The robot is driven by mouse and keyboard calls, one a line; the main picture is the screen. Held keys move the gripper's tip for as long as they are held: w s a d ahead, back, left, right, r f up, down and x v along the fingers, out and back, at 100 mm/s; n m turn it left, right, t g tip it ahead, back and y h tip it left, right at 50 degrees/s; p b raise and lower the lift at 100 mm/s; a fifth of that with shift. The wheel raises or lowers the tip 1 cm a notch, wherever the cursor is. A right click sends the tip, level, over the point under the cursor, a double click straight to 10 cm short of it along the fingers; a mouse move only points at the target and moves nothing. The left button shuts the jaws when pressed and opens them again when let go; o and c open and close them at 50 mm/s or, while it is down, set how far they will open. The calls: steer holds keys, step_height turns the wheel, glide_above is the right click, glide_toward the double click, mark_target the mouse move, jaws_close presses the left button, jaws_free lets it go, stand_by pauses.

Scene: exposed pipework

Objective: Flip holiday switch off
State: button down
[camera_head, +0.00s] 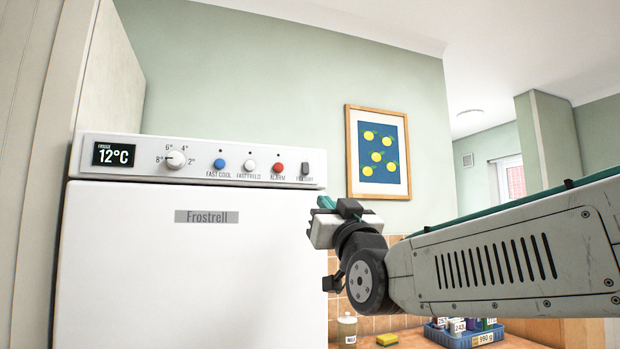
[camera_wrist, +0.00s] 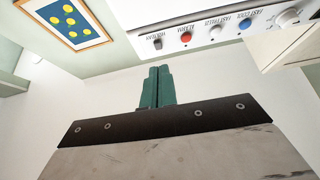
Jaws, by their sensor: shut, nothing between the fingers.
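The holiday switch (camera_head: 306,168) is a small dark rocker at the right end of the white fridge's control panel (camera_head: 140,147). Its label is partly legible below it. In the wrist view the panel appears upside down, with the holiday switch (camera_wrist: 158,43) above the fingertips in the picture. My gripper (camera_head: 325,203) is shut and empty, its teal fingers together. It is below and right of the switch in the head view, apart from it. The shut fingers also show in the wrist view (camera_wrist: 157,72). The rocker's tilt is too small to tell.
Left of the switch are a red alarm button (camera_head: 278,168), a white button (camera_head: 250,166), a blue fast cool button (camera_head: 219,164) and a dial (camera_head: 176,160). The display (camera_head: 115,155) reads 12°C. A framed lemon picture (camera_head: 377,152) hangs behind. A blue crate (camera_head: 455,336) stands on the counter.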

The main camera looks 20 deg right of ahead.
steer(key=shift+s+d+r+t, duration=0.1)
steer(key=shift+s+r+t, duration=0.25)
steer(key=shift+r, duration=0.2)
steer(key=shift+s+r+t, duration=0.35)
steer(key=shift+r, duration=0.2)
steer(key=shift+w, duration=0.1)
glide_toward(305, 166)
step_height(305, 166, up, 4)
steer(key=w, duration=0.3)
steer(key=shift+w+f, duration=0.2)
steer(key=shift+w, duration=0.6)
